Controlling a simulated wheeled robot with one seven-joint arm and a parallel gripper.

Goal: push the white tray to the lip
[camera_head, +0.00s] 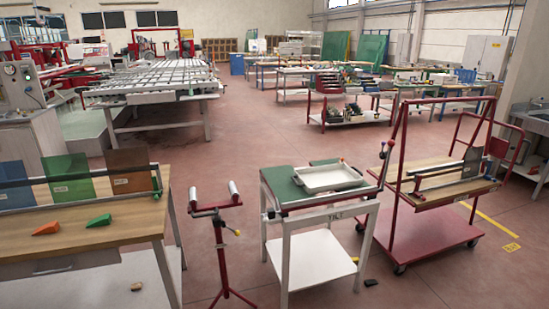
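The white tray (328,178) is a shallow rectangular tray with raised rims. It lies on the green top of a small white-framed table (285,193) in the middle of the view. A rail or lip (330,199) runs along the table's front edge, and the tray sits behind it, toward the right part of the green top. The tray looks empty. My gripper is not in view.
A red roller stand (217,215) stands left of the small table. A wooden bench (90,228) with orange and green wedges is at left. A red trolley (425,225) stands close at right. A small dark object (371,282) lies on the floor.

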